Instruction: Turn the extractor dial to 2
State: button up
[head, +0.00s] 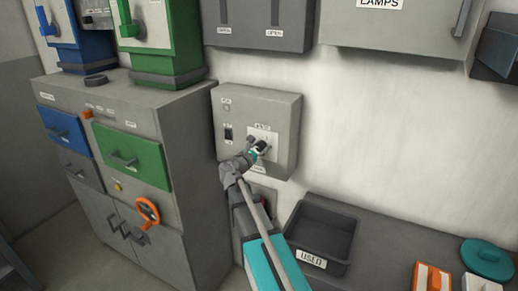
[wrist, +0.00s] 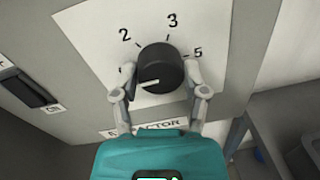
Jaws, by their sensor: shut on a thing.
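The extractor dial (wrist: 161,66) is a round black knob with a white pointer line on a pale scale plate (wrist: 95,30). The numbers 2, 3 and 5 show around it; a mark at the left is mostly hidden by a finger. The pointer faces left and slightly down, below the 2. My gripper (wrist: 160,78) is shut on the dial, one finger on its left side and one on its right. In the head view my gripper (head: 254,152) reaches the dial on the grey wall box (head: 285,115), covering much of it.
A black switch (wrist: 30,88) sits left of the dial. A cabinet (head: 180,150) with an orange handwheel (head: 147,213) stands at the left. A dark bin labelled USED (head: 312,259) is on the counter at the right. Grey wall units hang above the box.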

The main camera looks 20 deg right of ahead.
jog(key=shift+w+m, duration=0.1)
jog(key=shift+m, duration=0.4)
jog(key=m, duration=0.4)
jog(key=shift+r+y+p, duration=0.1)
jog(key=shift+y+p, duration=0.2)
jog(key=shift+p, duration=0.05)
jog(key=m, duration=0.6)
jog(key=shift+m, duration=0.3)
jog(key=o, duration=1.2)
jog(key=shift+c, duration=0.2)
jog(key=shift+s, duration=0.2)
